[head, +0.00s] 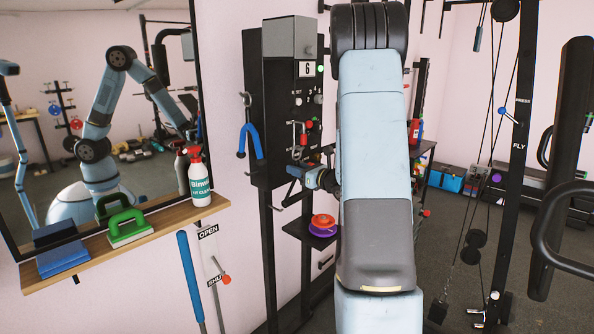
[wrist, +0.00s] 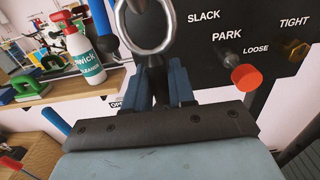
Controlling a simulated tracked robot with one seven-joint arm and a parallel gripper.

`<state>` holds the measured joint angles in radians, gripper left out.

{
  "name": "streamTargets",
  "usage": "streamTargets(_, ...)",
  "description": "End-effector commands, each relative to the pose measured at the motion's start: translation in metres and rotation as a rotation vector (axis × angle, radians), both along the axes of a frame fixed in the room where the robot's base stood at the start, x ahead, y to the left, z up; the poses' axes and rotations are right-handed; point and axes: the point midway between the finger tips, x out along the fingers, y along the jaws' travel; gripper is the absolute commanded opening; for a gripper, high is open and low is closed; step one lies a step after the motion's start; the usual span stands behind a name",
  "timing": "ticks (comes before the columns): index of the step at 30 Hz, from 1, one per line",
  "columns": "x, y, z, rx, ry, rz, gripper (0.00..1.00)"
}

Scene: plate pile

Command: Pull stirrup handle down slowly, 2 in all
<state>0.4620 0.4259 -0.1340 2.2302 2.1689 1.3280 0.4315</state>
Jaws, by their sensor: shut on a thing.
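The blue stirrup-shaped handle (head: 250,140) hangs from a hook on the left side of the black machine column in the head view. A blue bar, probably part of it, shows at the upper left in the wrist view (wrist: 102,25). My gripper (head: 312,178) is at the column's front, right of and below the handle. In the wrist view my gripper (wrist: 160,88) has its blue fingers closed around a dark part below a metal ring (wrist: 148,48). The fingers hide most of that part, so its shape is unclear.
A panel (wrist: 220,30) reads SLACK, PARK, LOOSE, TIGHT, with a red knob (wrist: 247,77). A display (head: 307,69) shows 6. A shelf (head: 160,215) with a spray bottle (head: 199,178) and green brush (head: 128,228) is at left. Weight machine bars (head: 570,170) stand at right.

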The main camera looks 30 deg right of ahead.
Motion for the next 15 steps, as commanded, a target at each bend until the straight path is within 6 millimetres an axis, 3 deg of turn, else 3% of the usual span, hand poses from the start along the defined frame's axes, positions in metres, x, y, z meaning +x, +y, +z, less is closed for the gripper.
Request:
streamTargets(9,-0.001,0.0,0.018,0.0,0.002,-0.001,0.0)
streamTargets(15,-0.001,0.0,0.019,0.001,0.004,-0.001,0.0)
